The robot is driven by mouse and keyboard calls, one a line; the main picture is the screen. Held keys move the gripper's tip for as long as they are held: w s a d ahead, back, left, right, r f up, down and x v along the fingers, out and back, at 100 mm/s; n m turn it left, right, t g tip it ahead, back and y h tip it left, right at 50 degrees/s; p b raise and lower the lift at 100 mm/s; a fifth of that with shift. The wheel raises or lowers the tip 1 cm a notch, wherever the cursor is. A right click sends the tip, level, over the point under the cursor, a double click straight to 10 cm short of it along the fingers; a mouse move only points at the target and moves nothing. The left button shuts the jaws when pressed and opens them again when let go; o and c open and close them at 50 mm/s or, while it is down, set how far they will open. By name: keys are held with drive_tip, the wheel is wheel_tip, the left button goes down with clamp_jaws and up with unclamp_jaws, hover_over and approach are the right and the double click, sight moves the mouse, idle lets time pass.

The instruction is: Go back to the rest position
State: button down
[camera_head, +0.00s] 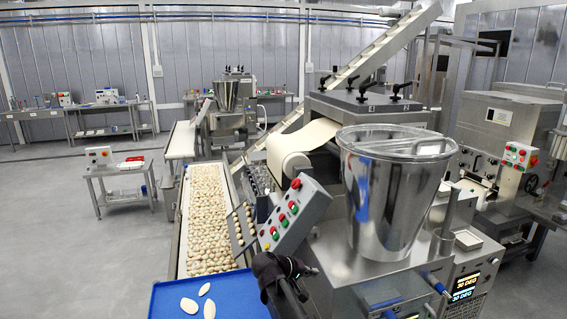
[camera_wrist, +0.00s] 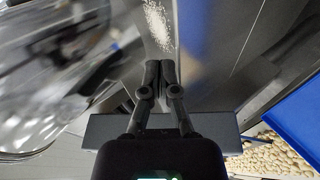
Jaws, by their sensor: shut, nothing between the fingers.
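My gripper (camera_wrist: 160,75) is shut and empty in the wrist view, its two dark fingers side by side. In the head view my gripper (camera_head: 280,268) shows at the bottom centre, in front of the pasta machine and right of the blue tray (camera_head: 165,300). The blue tray also shows at the right edge of the wrist view (camera_wrist: 298,115). The wrist view is blurred at the left and top.
A large steel hopper (camera_head: 385,205) and a control panel (camera_head: 290,212) with coloured buttons stand close to my gripper. A conveyor of filled pasta (camera_head: 208,225) runs behind the tray. Pale dough pieces (camera_head: 190,305) lie on the tray. Open grey floor (camera_head: 70,250) is at the left.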

drive_tip(key=s+d+f+m+g+y, duration=0.1)
drive_tip(key=s+d+f+g+y, duration=0.2)
drive_tip(key=s, duration=0.6)
drive_tip(key=s+d+f+m+g+y, duration=0.2)
drive_tip(key=s+d+f+y, duration=0.3)
drive_tip(key=s, duration=0.4)
drive_tip(key=shift+s+d+f+g+y, duration=0.2)
drive_tip(key=shift+f+g+y, duration=0.3)
drive_tip(key=shift+y, duration=0.6)
